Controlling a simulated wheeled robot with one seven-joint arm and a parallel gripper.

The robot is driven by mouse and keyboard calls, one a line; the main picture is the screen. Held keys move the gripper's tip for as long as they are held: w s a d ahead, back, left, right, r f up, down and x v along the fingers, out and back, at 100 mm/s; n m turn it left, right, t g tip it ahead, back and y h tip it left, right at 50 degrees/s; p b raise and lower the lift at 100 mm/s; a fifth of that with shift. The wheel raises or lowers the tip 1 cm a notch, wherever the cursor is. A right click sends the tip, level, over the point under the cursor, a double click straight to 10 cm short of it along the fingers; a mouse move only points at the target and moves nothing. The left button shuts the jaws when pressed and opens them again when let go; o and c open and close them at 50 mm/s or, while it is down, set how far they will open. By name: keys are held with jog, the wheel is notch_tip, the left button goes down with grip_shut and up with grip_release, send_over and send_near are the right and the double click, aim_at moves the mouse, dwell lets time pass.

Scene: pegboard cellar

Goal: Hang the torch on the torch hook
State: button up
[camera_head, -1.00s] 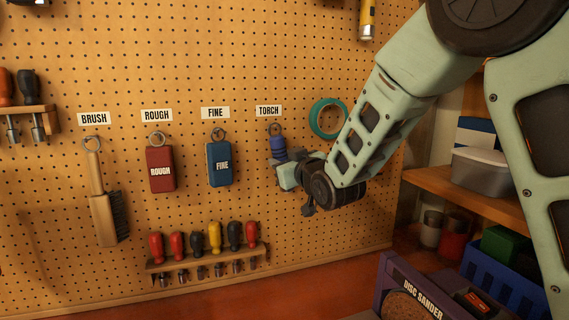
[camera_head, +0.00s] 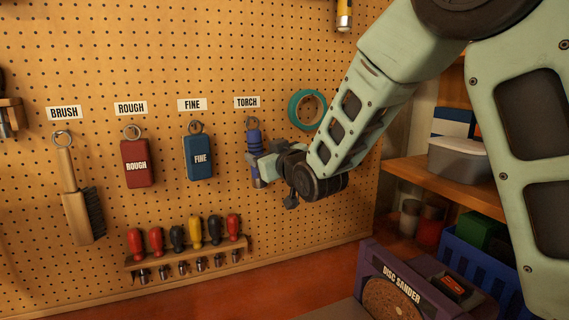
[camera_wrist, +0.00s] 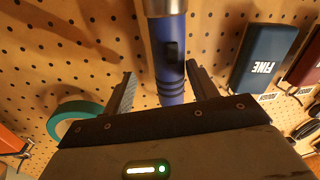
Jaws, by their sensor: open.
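The blue torch (camera_head: 254,143) hangs upright against the pegboard below the TORCH label (camera_head: 247,102), with a ring at its top by the hook (camera_head: 251,122). In the wrist view the torch (camera_wrist: 168,60) shows as a blue barrel with a silver end, between my two fingers. My gripper (camera_head: 260,166) is at the torch's lower right in the head view. In the wrist view my gripper (camera_wrist: 160,85) is open, with a visible gap between each finger and the barrel. The exact seating of the ring on the hook is too small to tell.
The fine block (camera_head: 199,158), rough block (camera_head: 137,164) and brush (camera_head: 75,195) hang to the left. A green tape roll (camera_head: 292,110) hangs close to my arm. A screwdriver rack (camera_head: 190,255) is below. A disc sander (camera_head: 392,285) stands at the lower right.

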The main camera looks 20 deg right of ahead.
jog(key=s+d+b, duration=0.2)
jog(key=s+b, duration=0.5)
jog(key=s, duration=0.9)
jog(key=shift+d+r+b, duration=0.25)
jog(key=shift+b, duration=0.15)
jog(key=shift+s, duration=0.1)
jog(key=s+a+f+n+g+y, duration=0.1)
jog(key=s+a+f+g, duration=0.45)
jog(key=f, duration=0.25)
jog(key=s+a+f+n+g, duration=0.1)
jog(key=s+a+f+g, duration=0.3)
jog(key=a+f, duration=0.3)
jog(key=s+d+f+g+h, duration=0.1)
jog(key=s+f+g, duration=0.3)
jog(key=s, duration=0.3)
jog(key=s+f+n+g+h, duration=0.1)
jog(key=s+f+g, duration=0.3)
jog(key=s, duration=0.4)
jog(key=shift+d+f+h, duration=0.4)
jog(key=shift+f+h, duration=0.2)
